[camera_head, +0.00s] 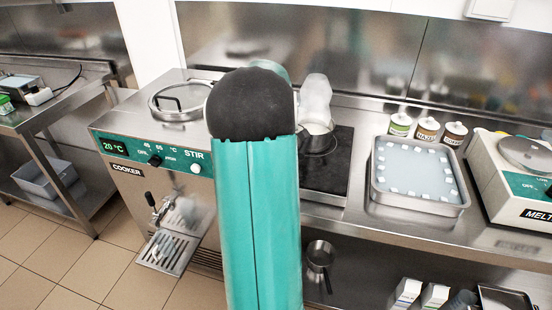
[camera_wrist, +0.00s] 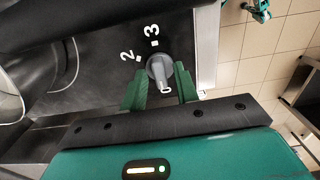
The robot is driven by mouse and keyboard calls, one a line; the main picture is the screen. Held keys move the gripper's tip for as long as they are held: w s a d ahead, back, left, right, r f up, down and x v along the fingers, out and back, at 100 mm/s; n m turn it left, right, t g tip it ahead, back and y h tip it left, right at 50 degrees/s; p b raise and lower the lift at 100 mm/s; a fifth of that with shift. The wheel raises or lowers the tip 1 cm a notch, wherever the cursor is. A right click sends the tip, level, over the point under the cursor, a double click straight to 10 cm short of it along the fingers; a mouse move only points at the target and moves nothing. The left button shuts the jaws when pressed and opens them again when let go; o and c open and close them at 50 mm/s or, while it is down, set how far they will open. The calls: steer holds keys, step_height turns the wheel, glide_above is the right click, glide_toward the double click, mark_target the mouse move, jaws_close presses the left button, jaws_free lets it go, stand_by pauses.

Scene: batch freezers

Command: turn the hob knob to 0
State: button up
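The grey hob knob (camera_wrist: 160,67) shows in the wrist view on the dark hob panel (camera_wrist: 100,60). A narrow raised grip with a pale end points down the picture. In the head view the black hob (camera_head: 325,175) is partly behind my arm, and the knob and gripper are hidden.
A pot (camera_head: 318,138) stands at the back of the hob. To the right are a metal tray (camera_head: 458,209), several small tubs (camera_head: 427,130) and the melter (camera_head: 500,180). The cooker (camera_head: 130,140) stands left.

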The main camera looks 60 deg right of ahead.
steer(key=shift+r, duration=0.1)
step_height(320, 180, up, 14)
steer(key=shift+f, duration=0.2)
stand_by(0.4)
steer(key=shift+w, duration=0.1)
stand_by(0.4)
